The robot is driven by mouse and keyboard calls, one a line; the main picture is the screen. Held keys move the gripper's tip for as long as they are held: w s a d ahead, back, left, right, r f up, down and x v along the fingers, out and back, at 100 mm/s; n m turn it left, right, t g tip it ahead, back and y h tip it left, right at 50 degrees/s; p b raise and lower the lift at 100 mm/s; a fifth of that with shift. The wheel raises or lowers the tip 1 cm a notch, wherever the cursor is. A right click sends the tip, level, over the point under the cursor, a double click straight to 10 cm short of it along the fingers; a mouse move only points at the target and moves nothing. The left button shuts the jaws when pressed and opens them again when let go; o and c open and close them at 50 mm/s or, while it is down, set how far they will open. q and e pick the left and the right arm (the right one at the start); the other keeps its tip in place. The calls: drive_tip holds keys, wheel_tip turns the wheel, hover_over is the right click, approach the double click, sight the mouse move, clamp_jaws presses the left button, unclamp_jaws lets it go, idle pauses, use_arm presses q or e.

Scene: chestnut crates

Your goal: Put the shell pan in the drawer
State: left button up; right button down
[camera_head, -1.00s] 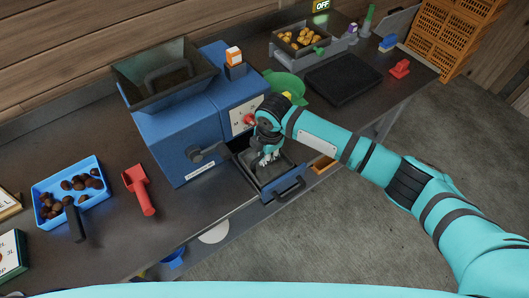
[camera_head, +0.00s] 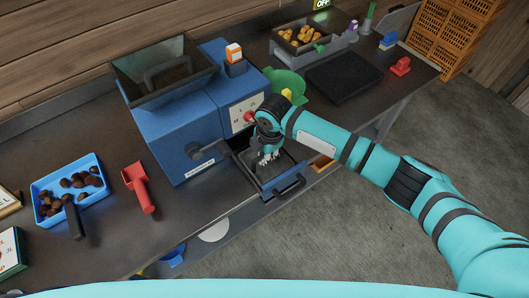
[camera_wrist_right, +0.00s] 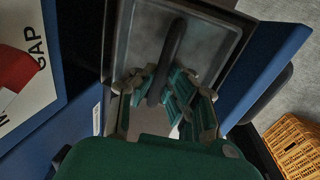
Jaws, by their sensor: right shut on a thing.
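The shell pan (camera_wrist_right: 195,35) is a grey, shallow rectangular pan with a dark bar handle (camera_wrist_right: 174,48). My right gripper (camera_wrist_right: 172,92) is shut on that handle in the right wrist view. In the head view my right gripper (camera_head: 268,156) points down into the open drawer (camera_head: 290,187) at the front of the blue machine. The pan is at the drawer opening, within its outline; the gripper and arm partly cover it. I cannot tell whether it rests on the drawer floor. My left gripper is not in view.
The blue machine (camera_head: 185,135) with its hopper (camera_head: 165,80) stands behind the drawer, its crank (camera_head: 200,152) close left. A red scoop (camera_head: 138,185) and a blue tray (camera_head: 94,188) of chestnuts lie left.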

drive_tip(key=c, duration=1.4)
unclamp_jaws()
drive_tip(key=shift+o, duration=0.2)
wheel_tip(320, 180, up, 12)
drive_tip(key=s+d, duration=0.1)
drive_tip(key=shift+s+d+f, duration=0.15)
drive_tip(key=shift+s, duration=0.2)
